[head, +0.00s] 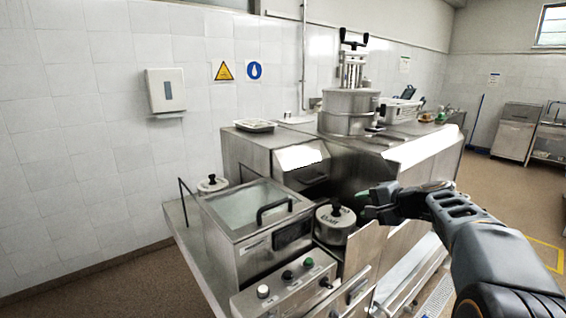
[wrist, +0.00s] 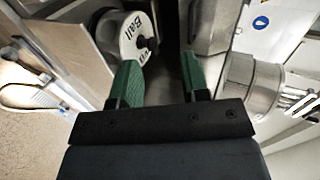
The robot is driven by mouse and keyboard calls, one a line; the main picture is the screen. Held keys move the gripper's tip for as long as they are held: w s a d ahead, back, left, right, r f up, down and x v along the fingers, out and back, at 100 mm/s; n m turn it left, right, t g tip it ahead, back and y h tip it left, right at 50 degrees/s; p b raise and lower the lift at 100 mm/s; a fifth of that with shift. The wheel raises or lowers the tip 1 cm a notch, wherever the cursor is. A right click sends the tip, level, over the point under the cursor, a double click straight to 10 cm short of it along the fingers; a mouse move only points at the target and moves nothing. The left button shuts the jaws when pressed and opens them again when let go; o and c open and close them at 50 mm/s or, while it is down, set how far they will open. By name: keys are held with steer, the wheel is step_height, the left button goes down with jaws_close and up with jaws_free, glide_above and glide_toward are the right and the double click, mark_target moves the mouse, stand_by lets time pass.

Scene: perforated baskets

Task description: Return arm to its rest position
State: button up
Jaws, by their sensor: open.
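My gripper (head: 366,205) is at the end of my arm, which reaches in from the right in the head view. It is beside a metal pot with a dark knob (head: 335,222) on the counter. In the wrist view my gripper (wrist: 158,82) shows two green fingers spread apart with nothing between them. Whether the gripper touches the pot is unclear.
A steel fryer-like unit (head: 230,240) with a lid and handle stands left of the pot. A large cylindrical machine (head: 348,112) stands on the counter behind. A white tray (head: 255,125) lies on top.

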steer(key=s+a+f+n+g+h+b, duration=0.3)
steer(key=s+f+n+h, duration=0.1)
steer(key=s+f, duration=0.7)
steer(key=s+a+f+n+g+h+b, duration=0.2)
steer(key=s+f+n, duration=0.4)
steer(key=s+f, duration=0.5)
steer(key=shift+s+a+f+g+h+b, duration=0.4)
steer(key=shift+s+g+h+b, duration=0.45)
steer(key=shift+s, duration=1.05)
